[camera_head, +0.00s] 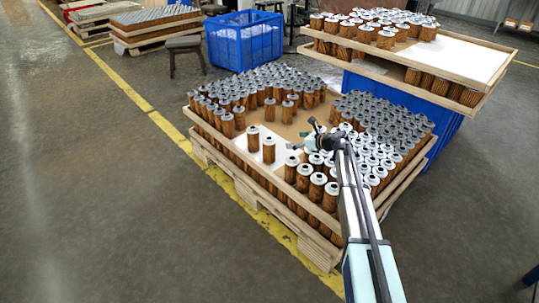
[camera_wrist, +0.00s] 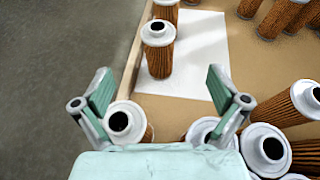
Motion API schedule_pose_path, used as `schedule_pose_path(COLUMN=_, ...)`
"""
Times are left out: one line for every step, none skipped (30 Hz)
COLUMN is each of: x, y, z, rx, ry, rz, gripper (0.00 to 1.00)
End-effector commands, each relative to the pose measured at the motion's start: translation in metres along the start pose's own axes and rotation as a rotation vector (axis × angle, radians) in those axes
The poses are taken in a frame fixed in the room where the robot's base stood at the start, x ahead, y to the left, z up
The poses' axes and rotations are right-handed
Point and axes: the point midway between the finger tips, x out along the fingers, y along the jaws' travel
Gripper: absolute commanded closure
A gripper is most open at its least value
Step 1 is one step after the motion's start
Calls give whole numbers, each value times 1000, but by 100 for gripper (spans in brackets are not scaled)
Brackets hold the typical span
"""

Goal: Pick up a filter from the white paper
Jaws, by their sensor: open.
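My gripper (camera_head: 314,141) is over the near part of the pallet tray; in the wrist view its two green-padded fingers (camera_wrist: 160,88) are spread apart with nothing between the tips. The white paper (camera_wrist: 203,62) lies on the brown tray floor beyond the fingers; part of it shows in the head view (camera_head: 283,154). A brown pleated filter with a white cap (camera_wrist: 158,50) stands upright on the paper, ahead of the fingers. A second filter (camera_wrist: 166,12) stands behind it, cut off by the frame's top. In the head view these two stand apart at left (camera_head: 268,151), (camera_head: 253,139).
Filters (camera_head: 317,187) crowd the tray's near corner, with white caps (camera_wrist: 119,122) close below my fingers. Dense grey-capped rows (camera_head: 275,78) fill the back. A low wooden wall (camera_wrist: 134,55) edges the tray. A raised tray (camera_head: 480,55) and blue crate (camera_head: 245,42) stand behind.

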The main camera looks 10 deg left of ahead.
Motion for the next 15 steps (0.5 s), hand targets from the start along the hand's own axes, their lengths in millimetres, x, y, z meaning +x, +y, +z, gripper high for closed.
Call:
schedule_pose_path(x=13, y=0, z=-2, rx=-1, ry=1, rz=3, gripper=3)
schedule_pose_path(x=20, y=0, z=-2, rx=-2, ry=1, rz=3, gripper=3)
schedule_pose_path(x=28, y=-1, z=-3, rx=-2, ry=1, rz=2, gripper=3)
schedule_pose_path(x=34, y=-1, z=-3, rx=-3, ry=1, rz=2, gripper=3)
schedule_pose_path(x=40, y=-1, z=-3, rx=-3, ry=1, rz=2, gripper=3)
schedule_pose_path(x=48, y=0, z=-3, rx=-3, ry=2, rz=3, gripper=3)
schedule_pose_path(x=54, y=0, z=-3, rx=-4, ry=2, rz=3, gripper=3)
schedule_pose_path(x=60, y=0, z=-3, rx=-4, ry=2, rz=2, gripper=3)
schedule_pose_path(x=67, y=-1, z=-4, rx=-4, ry=2, rz=2, gripper=3)
schedule_pose_path(x=73, y=-1, z=-4, rx=-4, ry=2, rz=2, gripper=3)
schedule_pose_path(x=78, y=0, z=-4, rx=-4, ry=2, rz=2, gripper=3)
schedule_pose_path(x=84, y=0, z=-3, rx=-3, ry=2, rz=3, gripper=3)
schedule_pose_path(x=88, y=0, z=-3, rx=-3, ry=2, rz=2, gripper=3)
schedule_pose_path(x=91, y=0, z=-3, rx=-3, ry=2, rz=2, gripper=3)
schedule_pose_path(x=95, y=0, z=-3, rx=-3, ry=2, rz=1, gripper=3)
